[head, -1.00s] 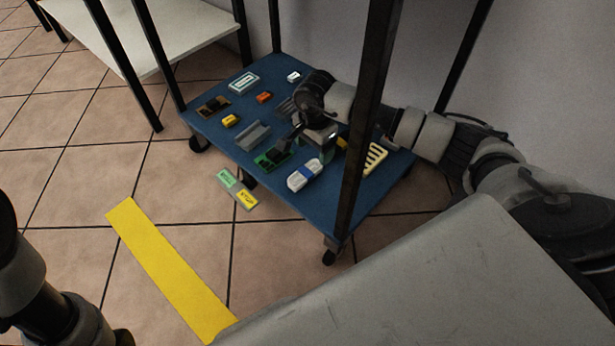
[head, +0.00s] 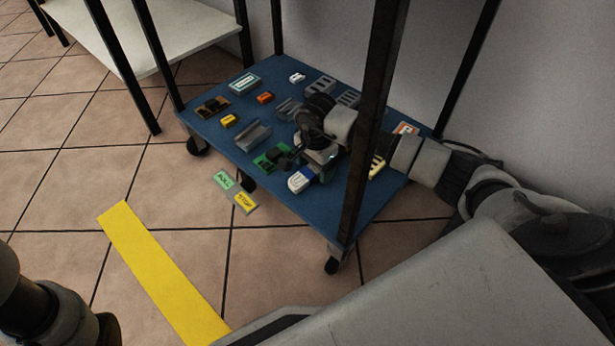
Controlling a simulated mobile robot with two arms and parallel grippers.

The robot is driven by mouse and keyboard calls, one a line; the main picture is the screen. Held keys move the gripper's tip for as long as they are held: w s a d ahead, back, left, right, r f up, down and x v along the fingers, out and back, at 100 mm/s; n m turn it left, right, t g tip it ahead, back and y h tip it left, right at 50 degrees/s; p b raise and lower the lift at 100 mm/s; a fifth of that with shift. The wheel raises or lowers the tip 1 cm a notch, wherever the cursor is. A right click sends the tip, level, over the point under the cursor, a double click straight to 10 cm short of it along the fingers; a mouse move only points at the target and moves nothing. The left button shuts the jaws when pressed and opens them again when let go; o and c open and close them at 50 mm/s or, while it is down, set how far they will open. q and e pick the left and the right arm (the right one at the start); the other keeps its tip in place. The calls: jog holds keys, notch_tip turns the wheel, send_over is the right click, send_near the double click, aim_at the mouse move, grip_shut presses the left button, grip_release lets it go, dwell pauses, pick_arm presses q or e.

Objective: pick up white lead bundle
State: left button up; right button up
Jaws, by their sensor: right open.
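The white lead bundle (head: 297,183), white with a blue band, lies on the blue shelf near its front edge. My right gripper (head: 291,161) is just behind and above it, with the hand covering the bundle's right part. The jaws are open, and I cannot tell whether they touch anything. The dark fingers overlap a green board (head: 263,160) in the picture. Only part of my left arm shows at the lower left; its gripper is out of view.
Dark posts (head: 366,130) rise from the blue shelf (head: 335,215), one in front of my right arm. A grey channel piece (head: 253,134), an orange block (head: 265,97) and a yellow block (head: 229,120) lie on the left part. A cream slotted piece (head: 376,166) lies right.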

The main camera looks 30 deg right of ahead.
jog(key=c, duration=1)
jog(key=shift+r, duration=0.1)
jog(key=shift+c, duration=0.2)
